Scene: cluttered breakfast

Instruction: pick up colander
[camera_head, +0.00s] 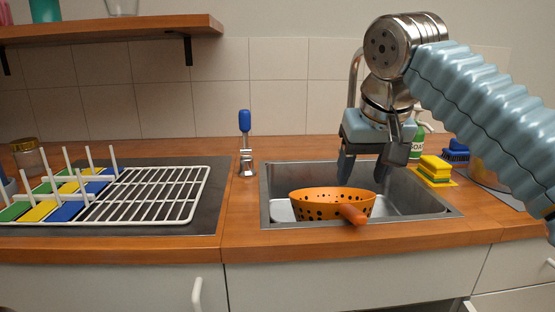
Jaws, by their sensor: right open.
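An orange colander (312,207) with dark round holes sits upright in the metal sink (423,203). Its stubby orange-brown handle (354,215) points toward the front and right. My right gripper (363,172) hangs above the back right of the colander with its fingers pointing down. It is open, and nothing is between its fingers. The fingertips look close to the colander's far rim, but I see no clear contact. My left gripper is out of view.
Yellow sponges (434,169), a soap bottle (418,140) and a blue brush (456,150) are at right. A wooden shelf (120,30) hangs upper left.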

